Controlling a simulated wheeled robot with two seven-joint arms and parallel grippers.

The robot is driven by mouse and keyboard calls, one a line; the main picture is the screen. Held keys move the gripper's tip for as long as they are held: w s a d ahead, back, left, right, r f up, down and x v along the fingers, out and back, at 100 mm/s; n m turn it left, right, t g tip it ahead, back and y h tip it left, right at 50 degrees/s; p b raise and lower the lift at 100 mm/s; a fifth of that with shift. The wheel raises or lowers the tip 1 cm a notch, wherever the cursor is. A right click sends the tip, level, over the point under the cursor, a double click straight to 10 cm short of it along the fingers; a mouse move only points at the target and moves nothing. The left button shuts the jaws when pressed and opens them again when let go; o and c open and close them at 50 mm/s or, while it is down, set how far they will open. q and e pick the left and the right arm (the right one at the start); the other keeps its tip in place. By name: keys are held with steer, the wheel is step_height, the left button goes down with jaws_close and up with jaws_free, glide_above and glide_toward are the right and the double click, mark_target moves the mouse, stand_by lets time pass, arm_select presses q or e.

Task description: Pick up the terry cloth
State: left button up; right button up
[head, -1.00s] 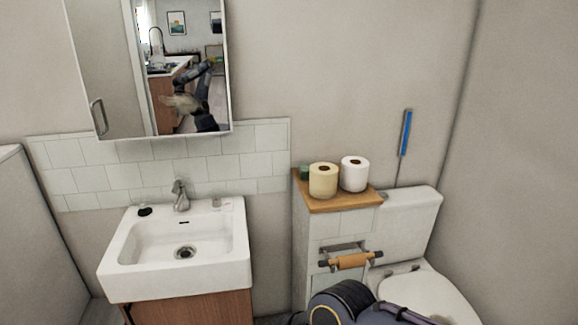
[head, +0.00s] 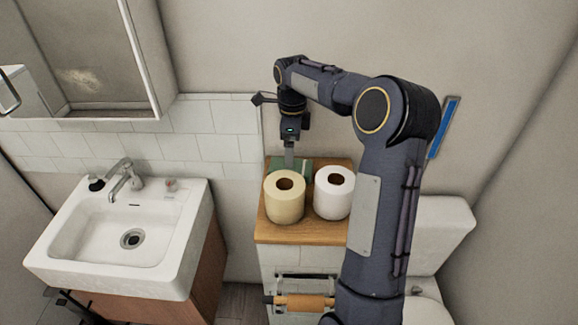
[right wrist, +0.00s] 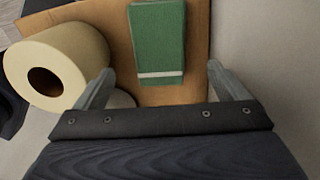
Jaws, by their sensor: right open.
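The terry cloth is a folded green cloth with a pale stripe (head: 306,166). It lies at the back of a wooden shelf top, partly hidden behind a cream paper roll and by my gripper. In the right wrist view the cloth (right wrist: 158,35) lies flat, its striped end between the fingers. My right gripper (head: 289,157) points down over the cloth. Its two fingers are apart, one on each side of the cloth (right wrist: 161,72), with nothing held. Whether the fingertips touch the shelf is unclear. My left gripper is not in view.
The cream roll (head: 284,204) and a white roll (head: 333,199) stand close in front of the cloth on the wooden top (head: 290,233). A wall is right behind. A sink (head: 80,250) is at left, a toilet (head: 440,225) at right.

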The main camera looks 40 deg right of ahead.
steer(key=shift+w+a+f, duration=0.1)
steer(key=shift+a+f, duration=0.1)
steer(key=shift+f, duration=0.25)
steer(key=shift+a+f, duration=0.2)
steer(key=shift+f, duration=0.25)
steer(key=f, duration=0.1)
steer(key=f+p, duration=0.1)
steer(key=f, duration=0.1)
steer(key=f+p, duration=0.1)
steer(key=f, duration=0.1)
steer(key=shift+d+f, duration=0.25)
steer(key=shift+d, duration=0.1)
steer(key=shift+f, duration=0.4)
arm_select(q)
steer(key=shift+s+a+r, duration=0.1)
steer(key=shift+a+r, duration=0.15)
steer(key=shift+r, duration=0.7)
arm_select(e)
steer(key=c, duration=1.1)
steer(key=shift+o, duration=0.2)
steer(key=shift+r, duration=0.1)
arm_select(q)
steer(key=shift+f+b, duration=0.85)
arm_select(e)
step_height(320, 180, up, 10)
steer(key=shift+f, duration=0.1)
